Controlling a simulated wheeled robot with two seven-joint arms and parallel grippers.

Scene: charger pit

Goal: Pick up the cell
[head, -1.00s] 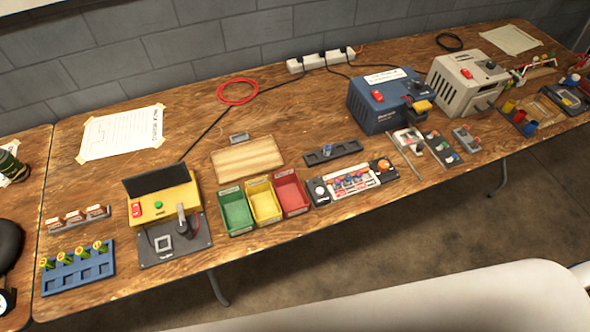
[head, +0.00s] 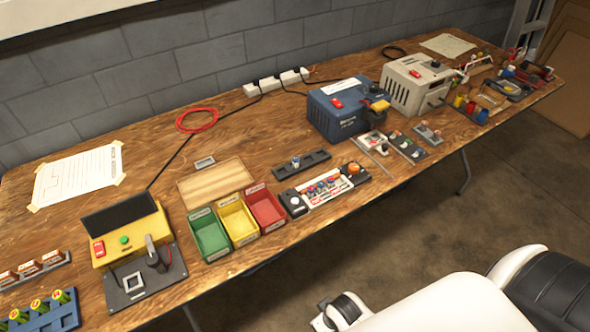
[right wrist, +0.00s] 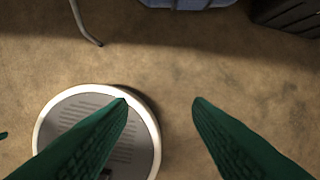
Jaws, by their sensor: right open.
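Several green and yellow cells (head: 39,309) stand in a blue rack (head: 67,323) at the lower left of the head view, cut by the frame edge. A single small blue-and-silver piece, perhaps a cell (head: 296,161), stands in a dark tray (head: 315,158) at mid-table. Several small round-topped pieces, blue and red, sit in a white holder (head: 325,198) in front of it. Which one the task means I cannot tell. My right gripper (right wrist: 161,103) is open and empty above the floor, away from the table. My left gripper is out of view.
A yellow tester (head: 130,238) stands right of the rack. Green (head: 211,243), yellow (head: 238,228) and red (head: 265,214) bins follow. A blue charger box (head: 335,112) and a beige one (head: 408,90) stand farther back.

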